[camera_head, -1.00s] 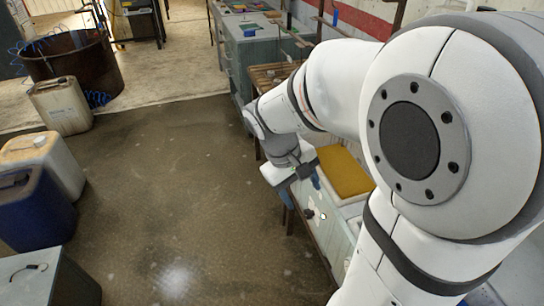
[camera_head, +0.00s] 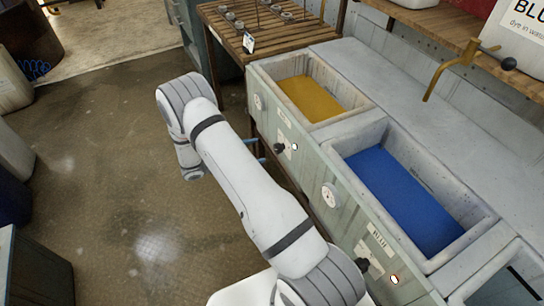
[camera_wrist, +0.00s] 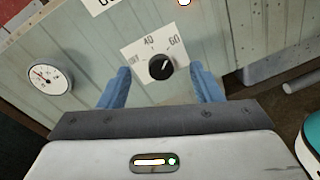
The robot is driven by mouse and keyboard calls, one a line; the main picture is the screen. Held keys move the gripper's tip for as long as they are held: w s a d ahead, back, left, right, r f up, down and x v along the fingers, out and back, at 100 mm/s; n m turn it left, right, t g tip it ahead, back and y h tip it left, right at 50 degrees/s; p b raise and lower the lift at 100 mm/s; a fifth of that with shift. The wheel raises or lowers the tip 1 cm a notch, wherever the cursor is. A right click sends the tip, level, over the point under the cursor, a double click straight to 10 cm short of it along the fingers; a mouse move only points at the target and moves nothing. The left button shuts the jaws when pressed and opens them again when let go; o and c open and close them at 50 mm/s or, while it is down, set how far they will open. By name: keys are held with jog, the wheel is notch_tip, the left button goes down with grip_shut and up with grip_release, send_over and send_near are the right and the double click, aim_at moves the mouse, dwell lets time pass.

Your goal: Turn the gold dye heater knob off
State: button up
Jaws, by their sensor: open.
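The gold dye vat (camera_head: 349,103) holds yellow dye at the top centre of the head view. Its heater knob (camera_wrist: 161,66) is black, on a white plate marked OFF, 40 and 60. The knob's white mark points up and right, away from OFF, towards the 60 side. The knob also shows on the vat front in the head view (camera_head: 279,148). My gripper (camera_wrist: 160,68) is open, with one blue finger on each side of the knob and a gap on both sides. Whether the fingertips reach the knob's depth is unclear.
A round dial (camera_wrist: 50,77) is left of the knob, and a lit lamp (camera_wrist: 184,2) is above it. The blue dye vat (camera_head: 340,150) stands nearer, with its own knob (camera_head: 362,265). A slatted wooden table (camera_head: 228,40) stands beyond. Open floor lies to the left.

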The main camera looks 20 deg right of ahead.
aim_at(275, 150)
jog(key=shift+n+t+h, duration=0.4)
jog(key=shift+n+t, duration=0.3)
jog(key=shift+t, duration=0.1)
jog(key=d+f, duration=0.1)
jog(key=d, duration=0.1)
jog(key=d+f, duration=0.1)
jog(key=d, duration=0.2)
jog(key=w+d+f, duration=0.1)
jog(key=d+f, duration=0.1)
jog(key=shift+d+f, duration=0.1)
jog(key=shift+d, duration=0.05)
jog(key=shift+c, duration=0.3)
jog(key=c, duration=0.9)
